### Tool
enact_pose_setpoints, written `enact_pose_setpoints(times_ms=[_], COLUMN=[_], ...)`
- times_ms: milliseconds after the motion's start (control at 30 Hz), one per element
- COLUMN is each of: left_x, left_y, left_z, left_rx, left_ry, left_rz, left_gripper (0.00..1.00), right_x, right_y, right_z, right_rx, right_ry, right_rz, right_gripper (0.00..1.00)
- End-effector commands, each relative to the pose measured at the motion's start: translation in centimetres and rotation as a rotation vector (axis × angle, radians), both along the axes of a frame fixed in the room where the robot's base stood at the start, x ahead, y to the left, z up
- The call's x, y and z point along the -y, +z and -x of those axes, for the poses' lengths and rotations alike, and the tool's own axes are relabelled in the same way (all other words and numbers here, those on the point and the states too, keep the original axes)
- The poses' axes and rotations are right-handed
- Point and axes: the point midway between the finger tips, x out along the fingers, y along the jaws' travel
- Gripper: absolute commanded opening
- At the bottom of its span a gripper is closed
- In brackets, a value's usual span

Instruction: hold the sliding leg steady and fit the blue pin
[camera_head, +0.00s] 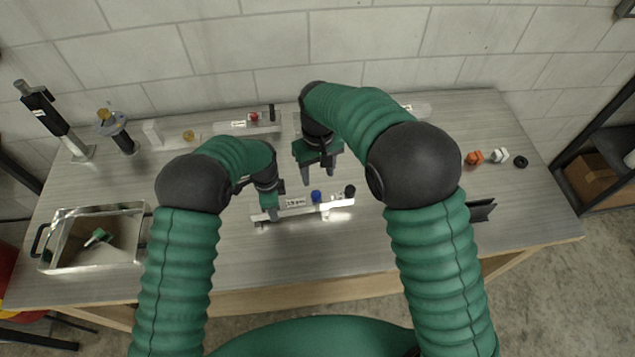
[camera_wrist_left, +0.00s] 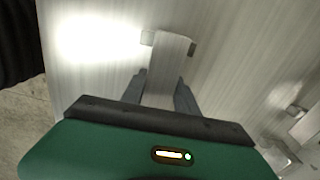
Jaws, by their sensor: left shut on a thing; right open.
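The sliding leg (camera_head: 335,207) is a pale metal bar with a small label, lying across the front middle of the table. The blue pin (camera_head: 316,196) stands on or just behind the bar, right of the label; whether it sits in a hole cannot be told. My left gripper (camera_head: 272,212) is shut on the left part of the leg. In the left wrist view my left fingers (camera_wrist_left: 162,95) straddle the metal bar (camera_wrist_left: 168,60). My right gripper (camera_head: 320,178) is open and empty, fingers pointing down, above and behind the blue pin.
A metal tray (camera_head: 142,220) with a green item stands at the left. A second bar fixture (camera_head: 240,128) lies at the back. Upright stands (camera_head: 118,130) are at the back left. An orange piece (camera_head: 474,158), a white nut (camera_head: 499,156) and a black ring (camera_head: 520,162) lie at the right.

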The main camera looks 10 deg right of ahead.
Motion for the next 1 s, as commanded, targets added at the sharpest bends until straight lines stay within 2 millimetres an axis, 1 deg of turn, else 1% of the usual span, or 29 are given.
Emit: enact_pose_setpoints(times_ms=[100,467,500,667,700,1000], left_x=[0.02,0.02,0.02,0.01,0.01,0.02], left_y=[0.02,0.02,0.03,0.02,0.02,0.2], left_z=[-0.02,-0.02,-0.02,-0.01,-0.01,-0.03], left_rx=[0.001,0.0,0.001,0.0,0.0,0.001], left_ry=[0.0,0.0,0.0,0.0,0.0,0.0], left_rz=[0.0,0.0,0.0,0.0,0.0,0.0], left_gripper=[0.0,0.0,0.38,0.58,0.62,0.62], right_x=[0.02,0.02,0.02,0.02,0.02,0.02], right_y=[0.65,0.66,0.65,0.64,0.64,0.65], right_z=[0.01,0.01,0.01,0.01,0.01,0.02], right_rx=[0.0,0.0,0.0,0.0,0.0,0.0], right_ry=[0.0,0.0,0.0,0.0,0.0,0.0], right_rz=[0.0,0.0,0.0,0.0,0.0,0.0], right_gripper=[0.51,0.51,0.51,0.51,0.51,0.51])
